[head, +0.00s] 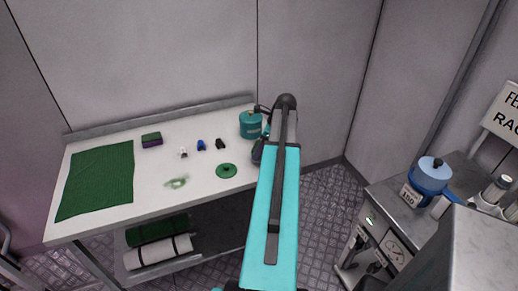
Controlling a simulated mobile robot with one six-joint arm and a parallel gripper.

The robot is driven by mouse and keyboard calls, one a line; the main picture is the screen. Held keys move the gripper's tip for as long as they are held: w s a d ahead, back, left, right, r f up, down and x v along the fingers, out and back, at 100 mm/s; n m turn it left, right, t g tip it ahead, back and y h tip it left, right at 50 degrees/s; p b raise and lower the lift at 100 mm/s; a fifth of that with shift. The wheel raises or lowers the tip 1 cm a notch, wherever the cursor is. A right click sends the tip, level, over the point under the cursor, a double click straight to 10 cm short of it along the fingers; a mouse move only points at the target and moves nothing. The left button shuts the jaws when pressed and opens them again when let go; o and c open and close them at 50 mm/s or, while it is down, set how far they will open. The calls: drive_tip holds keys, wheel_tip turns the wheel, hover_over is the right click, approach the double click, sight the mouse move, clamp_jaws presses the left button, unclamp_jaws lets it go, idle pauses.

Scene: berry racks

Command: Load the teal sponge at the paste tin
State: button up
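A teal round pot (250,126) with a dark top stands at the right end of the white table. A flat green disc (226,171) with a dark centre lies in front of it; I cannot tell whether this or the pot is the paste tin. A small block (151,140), dark green on top and purple below, lies near the mat. I cannot surely pick out the teal sponge. My cyan arm reaches up beside the pot. A dark part at its far end, perhaps my gripper (258,151), is mostly hidden behind the arm, so its fingers do not show.
The white table (150,205) carries a green mat (97,180), small white, blue and black pieces, and a pale green smear (177,183). Rolls lie on its lower shelf. At right, a metal cabinet (390,205) bears a blue pot (431,175). Floor shows between them.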

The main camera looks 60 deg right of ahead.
drive_tip(key=shift+r, duration=0.1)
drive_tip(key=shift+r+p, duration=2.75)
drive_tip(key=shift+r, duration=0.65)
